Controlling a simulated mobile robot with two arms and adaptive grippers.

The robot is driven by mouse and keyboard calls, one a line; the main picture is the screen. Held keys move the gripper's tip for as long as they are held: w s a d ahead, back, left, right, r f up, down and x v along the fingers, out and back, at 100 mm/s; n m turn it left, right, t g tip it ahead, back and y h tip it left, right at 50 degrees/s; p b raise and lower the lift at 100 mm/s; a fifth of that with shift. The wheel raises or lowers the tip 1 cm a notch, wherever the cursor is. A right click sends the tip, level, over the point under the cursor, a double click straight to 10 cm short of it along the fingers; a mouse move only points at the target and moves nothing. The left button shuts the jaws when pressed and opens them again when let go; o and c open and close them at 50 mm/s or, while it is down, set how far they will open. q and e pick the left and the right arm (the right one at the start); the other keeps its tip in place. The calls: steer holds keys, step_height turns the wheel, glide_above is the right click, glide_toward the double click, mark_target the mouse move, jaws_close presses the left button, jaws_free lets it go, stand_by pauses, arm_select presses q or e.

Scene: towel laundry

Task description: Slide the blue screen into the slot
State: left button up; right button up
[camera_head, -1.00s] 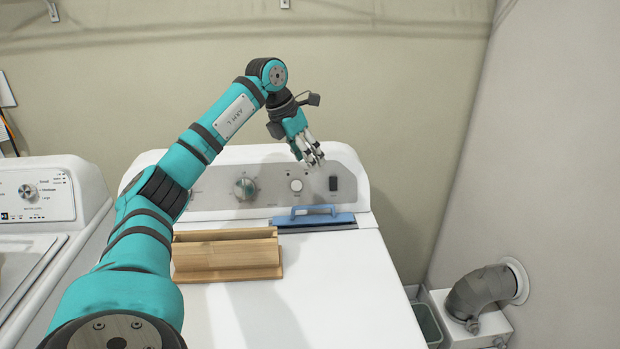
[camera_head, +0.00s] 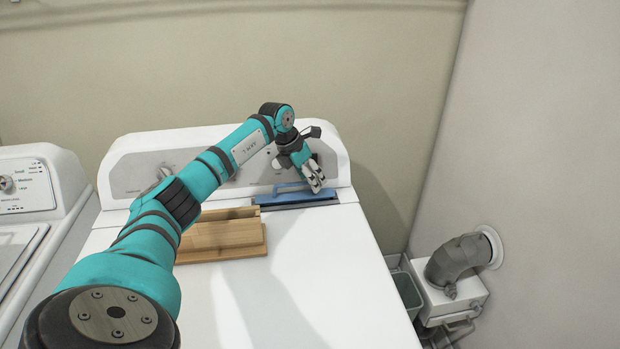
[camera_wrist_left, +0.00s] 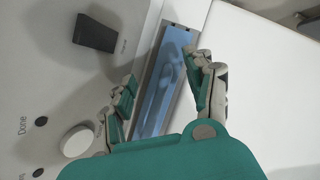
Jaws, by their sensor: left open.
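The blue screen (camera_head: 268,199), a flat bar with a raised handle, lies on the white machine's top against its control panel. In the left wrist view, the screen (camera_wrist_left: 160,88) runs lengthwise between my fingers. A wooden block (camera_head: 225,238) with a raised back part and a long step or groove stands to its left; the slot's exact shape is unclear. My left gripper (camera_head: 316,183) is open and empty, fingers pointing down at the screen's right end. In the wrist view, the left gripper (camera_wrist_left: 160,72) has one finger on each side of the screen. My right gripper is not seen.
The control panel (camera_head: 145,179) with knobs rises directly behind the screen. The white top (camera_head: 310,270) is clear in front and to the right. A second machine (camera_head: 35,190) stands at the left. A grey pipe (camera_head: 462,260) and a bin (camera_head: 408,292) are at the right.

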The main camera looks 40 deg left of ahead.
arm_select(q)
steer(key=shift+w+d+f, duration=0.1)
steer(key=shift+w+f, duration=0.1)
steer(key=shift+f, duration=0.3)
jaws_close()
stand_by(0.4)
